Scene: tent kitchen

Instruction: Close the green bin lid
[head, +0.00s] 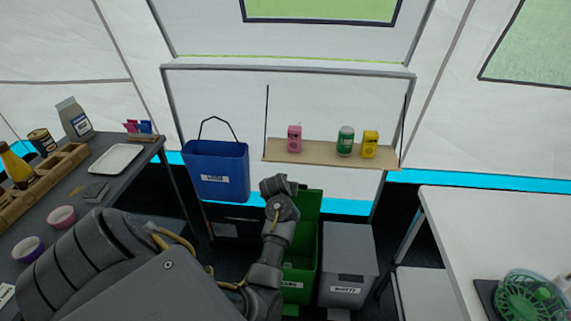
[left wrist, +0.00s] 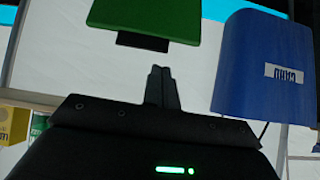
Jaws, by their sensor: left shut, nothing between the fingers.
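The green bin (head: 300,275) stands on the floor below the shelf, partly hidden behind my left arm. Its lid (head: 309,203) stands up open at the back of the bin. The lid also shows at the top of the left wrist view (left wrist: 145,17), with a dark tab on its edge. My left gripper (left wrist: 161,72) is shut and empty, its fingertips pointing toward that tab with a small gap in the picture. In the head view my left arm reaches over the bin's left side, and the fingers are hidden by the wrist. My right gripper is in neither view.
A grey bin (head: 347,262) with a closed lid stands right of the green bin. A blue bin (head: 217,172) hangs at the left. Tables flank both sides.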

